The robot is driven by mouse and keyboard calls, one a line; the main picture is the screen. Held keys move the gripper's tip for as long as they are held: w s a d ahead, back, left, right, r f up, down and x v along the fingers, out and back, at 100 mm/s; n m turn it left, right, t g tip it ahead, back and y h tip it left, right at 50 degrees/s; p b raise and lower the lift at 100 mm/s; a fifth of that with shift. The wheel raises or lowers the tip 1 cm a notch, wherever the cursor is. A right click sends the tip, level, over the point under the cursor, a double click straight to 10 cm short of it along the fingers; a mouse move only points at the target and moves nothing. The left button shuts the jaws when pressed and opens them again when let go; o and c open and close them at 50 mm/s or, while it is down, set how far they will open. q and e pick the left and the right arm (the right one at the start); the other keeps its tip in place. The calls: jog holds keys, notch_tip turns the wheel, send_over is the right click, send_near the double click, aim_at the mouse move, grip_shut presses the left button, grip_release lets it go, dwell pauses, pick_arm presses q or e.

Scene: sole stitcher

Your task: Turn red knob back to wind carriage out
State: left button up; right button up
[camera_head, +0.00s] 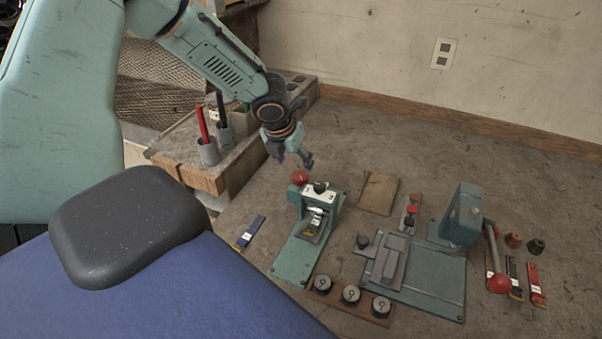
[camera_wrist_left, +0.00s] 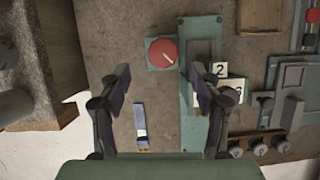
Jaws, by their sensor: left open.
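The red knob (camera_head: 300,177) sits on top of the back left corner of a small green machine (camera_head: 292,260). In the left wrist view the red knob (camera_wrist_left: 162,53) is round with a pale pointer line, on a green block. A carriage inside the machine's frame cannot be told clearly. My left gripper (camera_head: 290,160) is just above and behind the knob, apart from it. In the left wrist view its two fingers (camera_wrist_left: 158,82) are spread with nothing between them, and the knob shows beyond and between the tips. My right gripper is not in view.
A larger green press (camera_head: 460,215) with a red-ended lever stands to the right. Several round weights rest on a wooden strip (camera_head: 325,305) in front. A blue tool (camera_head: 249,232) lies left of the machine.

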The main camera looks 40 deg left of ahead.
aim_at(300, 176)
pick_arm(q)
jog(key=f, duration=0.3)
jog(key=shift+w+d+f+b, duration=0.1)
jog(key=shift+w+d+b, duration=0.1)
jog(key=shift+w+b, duration=0.15)
jog(key=x, duration=0.3)
jog(key=shift+w+a, duration=0.15)
jog(key=shift+w, duration=0.1)
jog(key=shift+a+f, duration=0.1)
jog(key=shift+f, duration=0.05)
jog(key=shift+s, duration=0.1)
jog(key=shift+d+r, duration=0.25)
jog(key=shift+w+a+f, duration=0.15)
jog(key=shift+w+f, duration=0.05)
jog(key=shift+f, duration=0.05)
jog(key=c, duration=0.5)
jog(key=shift+s+r, duration=0.1)
jog(key=c, duration=0.6)
jog(key=shift+c, duration=0.2)
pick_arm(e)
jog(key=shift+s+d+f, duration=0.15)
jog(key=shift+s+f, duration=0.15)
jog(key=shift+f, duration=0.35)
pick_arm(q)
jog(key=shift+b, duration=0.3)
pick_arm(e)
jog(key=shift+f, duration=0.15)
